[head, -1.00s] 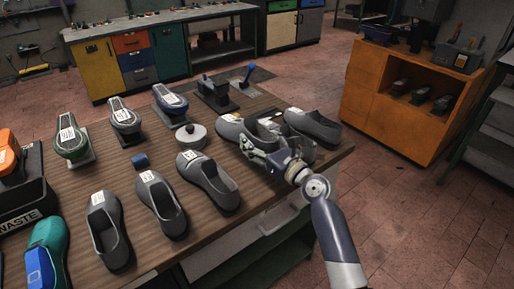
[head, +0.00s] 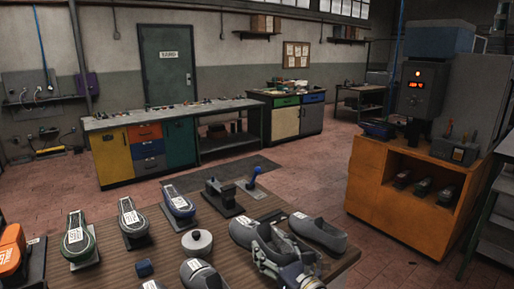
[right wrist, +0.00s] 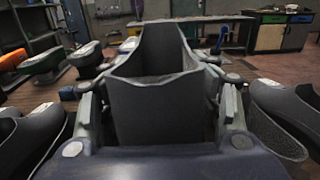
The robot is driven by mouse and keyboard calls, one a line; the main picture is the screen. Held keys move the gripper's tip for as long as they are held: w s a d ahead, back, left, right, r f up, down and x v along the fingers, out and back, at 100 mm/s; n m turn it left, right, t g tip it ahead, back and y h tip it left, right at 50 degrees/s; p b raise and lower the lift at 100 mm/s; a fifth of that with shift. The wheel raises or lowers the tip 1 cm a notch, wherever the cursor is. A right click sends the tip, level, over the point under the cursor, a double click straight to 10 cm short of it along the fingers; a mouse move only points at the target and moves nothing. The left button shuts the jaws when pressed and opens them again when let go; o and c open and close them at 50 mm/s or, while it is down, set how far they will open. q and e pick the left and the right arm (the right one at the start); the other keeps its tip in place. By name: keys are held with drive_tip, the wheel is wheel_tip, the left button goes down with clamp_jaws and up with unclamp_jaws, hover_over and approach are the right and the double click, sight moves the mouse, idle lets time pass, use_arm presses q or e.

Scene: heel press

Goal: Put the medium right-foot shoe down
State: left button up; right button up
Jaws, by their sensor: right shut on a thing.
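My right gripper (head: 272,250) is shut on a grey slip-on shoe (head: 241,230) with a white label, at the right part of the wooden table. Another grey shoe (head: 202,275) is at the lower edge, left of the gripper. Shoes also show on both sides in the right wrist view. My left gripper is not in view.
An orange cabinet (head: 372,178) stands at right.

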drive_tip(key=shift+m+t+h, duration=0.5)
drive_tip(key=shift+m+h, duration=0.3)
drive_tip(key=shift+h, duration=0.1)
drive_tip(key=s+d+f, duration=0.1)
drive_tip(key=s, duration=0.1)
drive_tip(key=s+d+f+b, duration=0.1)
drive_tip(key=s+f, duration=0.1)
drive_tip(key=s+d+f, duration=0.1)
drive_tip(key=s+f, duration=0.1)
drive_tip(key=shift+s+d+f, duration=0.1)
drive_tip(key=shift+d+f, duration=0.05)
drive_tip(key=shift+d, duration=0.05)
use_arm(q)
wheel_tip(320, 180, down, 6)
drive_tip(key=b, duration=0.4)
drive_tip(key=shift+b, duration=0.3)
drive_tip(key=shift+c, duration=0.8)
use_arm(e)
drive_tip(key=s+d+f+m+h, duration=0.1)
drive_tip(key=s+d+h, duration=0.1)
drive_tip(key=s+d, duration=0.2)
drive_tip(key=s+d+m+t+h, duration=0.1)
drive_tip(key=s+d+m+h, duration=0.1)
drive_tip(key=s, duration=0.8)
drive_tip(key=s+d+f+m+h, duration=0.1)
drive_tip(key=s+d+h, duration=0.2)
drive_tip(key=s+d, duration=0.3)
drive_tip(key=shift+s+f+m+t, duration=0.3)
drive_tip(key=shift+s, duration=0.65)
